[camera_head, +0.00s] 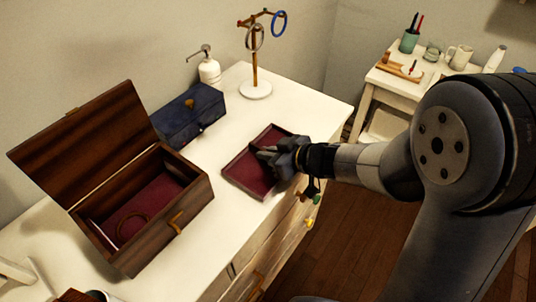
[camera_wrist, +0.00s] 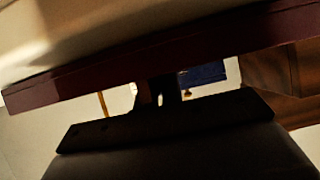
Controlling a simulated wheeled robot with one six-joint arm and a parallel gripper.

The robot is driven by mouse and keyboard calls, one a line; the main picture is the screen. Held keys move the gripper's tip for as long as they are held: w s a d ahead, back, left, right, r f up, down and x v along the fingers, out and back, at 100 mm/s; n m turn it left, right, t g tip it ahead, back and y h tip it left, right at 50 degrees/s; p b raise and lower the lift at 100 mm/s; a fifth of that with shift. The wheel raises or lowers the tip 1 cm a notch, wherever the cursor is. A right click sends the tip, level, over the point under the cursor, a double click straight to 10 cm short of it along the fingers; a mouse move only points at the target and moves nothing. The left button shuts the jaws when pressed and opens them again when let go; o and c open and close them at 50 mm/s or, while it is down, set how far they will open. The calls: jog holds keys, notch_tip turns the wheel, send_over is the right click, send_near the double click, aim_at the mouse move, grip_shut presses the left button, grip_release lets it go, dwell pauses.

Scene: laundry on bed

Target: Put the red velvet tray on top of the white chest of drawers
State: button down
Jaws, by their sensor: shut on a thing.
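The red velvet tray (camera_head: 248,178) is a shallow dark-red rectangle with a thin rim, at the middle of the head view, over the top of the white chest of drawers (camera_head: 222,213) near its front edge. My gripper (camera_head: 272,157) is shut on the tray's right side. In the wrist view the tray's dark-red side (camera_wrist: 70,80) spans the picture, close in front of my gripper (camera_wrist: 165,95). The fingertips are partly hidden. I cannot tell whether the tray rests on the top or hangs just above it.
An open wooden box (camera_head: 150,205) stands left of the tray, with a ring inside. Behind are a blue box (camera_head: 188,117), a white pump bottle (camera_head: 209,70) and a stand with hoops (camera_head: 255,60). A side table (camera_head: 385,78) holding cups is at the back right.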

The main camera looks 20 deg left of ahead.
jog(key=shift+f, duration=0.1)
jog(key=c, duration=1.6)
grip_release()
jog(key=shift+o, duration=0.2)
jog(key=shift+r, duration=0.2)
jog(key=shift+d+r, duration=0.2)
jog(key=shift+d, duration=0.1)
jog(key=p+v, duration=0.3)
jog(key=v, duration=0.8)
jog(key=shift+s+d, duration=0.15)
